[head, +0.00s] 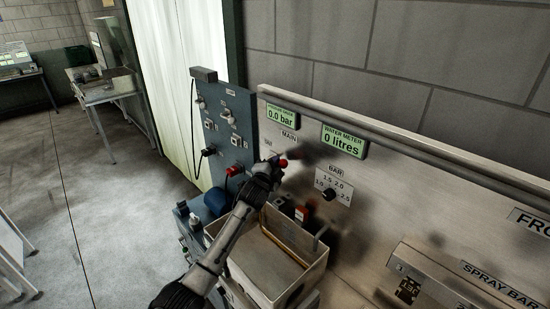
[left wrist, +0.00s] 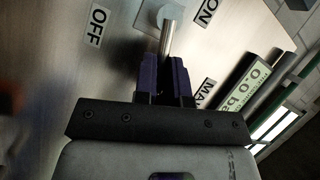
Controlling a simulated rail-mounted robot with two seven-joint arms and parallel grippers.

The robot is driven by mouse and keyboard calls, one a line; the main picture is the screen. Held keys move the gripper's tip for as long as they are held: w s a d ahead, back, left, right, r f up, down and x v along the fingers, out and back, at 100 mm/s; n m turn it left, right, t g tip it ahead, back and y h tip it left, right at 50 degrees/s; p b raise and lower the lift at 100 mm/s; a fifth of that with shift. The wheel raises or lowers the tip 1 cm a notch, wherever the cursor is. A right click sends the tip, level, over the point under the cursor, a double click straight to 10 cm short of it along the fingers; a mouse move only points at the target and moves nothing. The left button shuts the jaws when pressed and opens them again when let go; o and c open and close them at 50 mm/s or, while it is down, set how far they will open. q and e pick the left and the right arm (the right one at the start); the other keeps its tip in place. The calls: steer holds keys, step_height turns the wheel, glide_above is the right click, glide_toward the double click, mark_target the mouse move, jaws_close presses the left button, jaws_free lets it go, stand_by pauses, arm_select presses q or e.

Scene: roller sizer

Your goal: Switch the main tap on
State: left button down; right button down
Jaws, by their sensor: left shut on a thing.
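The main tap is on the steel panel under the MAIN label (head: 288,135). In the left wrist view its metal lever (left wrist: 167,38) runs from a pivot between the OFF label (left wrist: 97,24) and the ON label (left wrist: 207,12). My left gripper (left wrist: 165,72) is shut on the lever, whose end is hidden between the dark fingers. My right gripper is not in view.
The pressure display (head: 281,115) reads 0.0 bar and the water meter (head: 344,141) 0 litres. A black BAR knob (head: 328,195) is right of the tap. A blue switch panel (head: 226,130) is at left.

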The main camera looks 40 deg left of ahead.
arm_select(q)
steer(key=r+n+p, duration=0.1)
steer(key=n+p, duration=0.1)
steer(key=p, duration=0.1)
steer(key=a+r+n+g+h+p, duration=0.1)
steer(key=p, duration=0.1)
steer(key=r+n+g+p, duration=0.1)
steer(key=n+p, duration=0.1)
steer(key=p, duration=0.1)
steer(key=shift+w+a+n+p, duration=0.1)
steer(key=shift+a+n+p, duration=0.2)
steer(key=shift+p, duration=0.05)
steer(key=shift+a+r+n+g+h+p, duration=0.1)
steer(key=shift+a+n+g+h+p, duration=0.05)
steer(key=shift+n+g+h+p, duration=0.2)
steer(key=shift+w+a+r+n+g+h+p, duration=0.1)
steer(key=shift+a+n+g+h+p, duration=0.15)
steer(key=shift+n, duration=0.2)
steer(key=shift+a+n+h+p, duration=0.1)
steer(key=shift+a+n+p, duration=0.05)
steer(key=shift+n+p, duration=0.2)
steer(key=shift+a+n+g+h, duration=0.4)
steer(key=shift+a+n+h, duration=0.1)
steer(key=shift+n, duration=0.45)
steer(key=c, duration=1.2)
jaws_free()
steer(key=shift+w, duration=0.1)
steer(key=shift+r, duration=0.1)
